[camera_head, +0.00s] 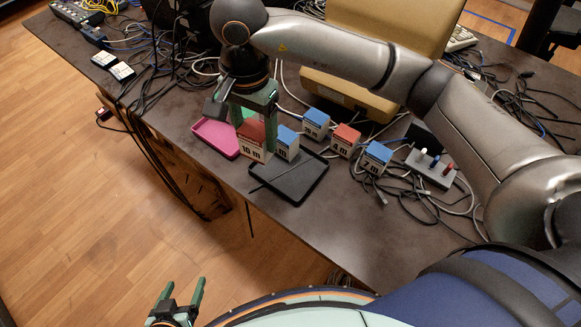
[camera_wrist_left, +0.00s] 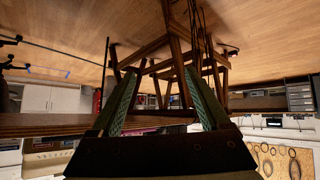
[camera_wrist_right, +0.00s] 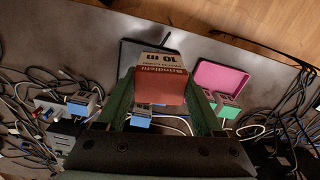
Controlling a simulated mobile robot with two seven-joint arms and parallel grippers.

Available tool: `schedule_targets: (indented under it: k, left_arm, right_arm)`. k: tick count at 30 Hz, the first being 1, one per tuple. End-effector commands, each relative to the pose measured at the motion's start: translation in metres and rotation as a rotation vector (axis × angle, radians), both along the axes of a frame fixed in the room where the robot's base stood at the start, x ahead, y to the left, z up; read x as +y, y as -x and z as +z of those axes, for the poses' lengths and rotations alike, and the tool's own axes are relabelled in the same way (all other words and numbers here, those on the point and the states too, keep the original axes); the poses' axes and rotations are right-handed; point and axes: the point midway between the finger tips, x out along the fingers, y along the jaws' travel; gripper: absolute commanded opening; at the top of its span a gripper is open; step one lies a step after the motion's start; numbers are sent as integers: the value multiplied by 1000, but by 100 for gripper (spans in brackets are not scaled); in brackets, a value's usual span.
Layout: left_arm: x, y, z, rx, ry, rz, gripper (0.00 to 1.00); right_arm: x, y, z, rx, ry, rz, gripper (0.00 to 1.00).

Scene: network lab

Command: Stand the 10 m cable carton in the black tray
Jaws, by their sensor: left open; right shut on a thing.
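The 10 m cable carton (camera_head: 251,152) has a red top and a pale side printed "10 m". My right gripper (camera_head: 256,112) is shut on it from above. In the right wrist view the carton (camera_wrist_right: 162,85) sits between the fingers (camera_wrist_right: 168,104), its print upside down. The carton looks upright, by the far left corner of the black tray (camera_head: 298,187); its height above the table is unclear. The tray looks empty and shows partly behind the carton in the right wrist view (camera_wrist_right: 130,52). My left gripper (camera_head: 183,299) is open and empty, off the table's near side.
A pink tray (camera_head: 214,138) lies left of the carton. Blue-topped cartons (camera_head: 287,140), (camera_head: 316,121), (camera_head: 377,155) and a red-topped one (camera_head: 346,138) stand behind the black tray. Cables and a switch box (camera_head: 431,169) lie to the right. Bare table lies in front right of the tray.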

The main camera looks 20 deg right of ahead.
Motion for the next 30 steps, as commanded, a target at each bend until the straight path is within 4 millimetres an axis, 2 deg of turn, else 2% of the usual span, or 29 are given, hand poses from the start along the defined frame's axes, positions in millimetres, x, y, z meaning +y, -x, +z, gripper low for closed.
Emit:
schedule_targets:
  k: [3,7,11,19,24,30]
  left_arm:
    - [0,-2,-1,-1,0,-1,80]
    - [0,-4,1,-6,-1,-2,80]
    - [0,-5,5,-11,-1,-1,80]
    - [5,-4,10,-18,-6,7,80]
    - [10,5,3,5,-14,13,80]
    - [10,7,1,11,-16,13,80]
  right_arm:
    - [15,-3,2,-1,1,-108,6]
    - [13,-4,0,3,4,-163,6]
    - [-12,-4,-11,5,7,-173,6]
    - [-78,-4,-43,6,8,-170,6]
    - [-101,-5,-74,5,6,-167,6]
    - [-112,-6,-88,3,5,-164,6]
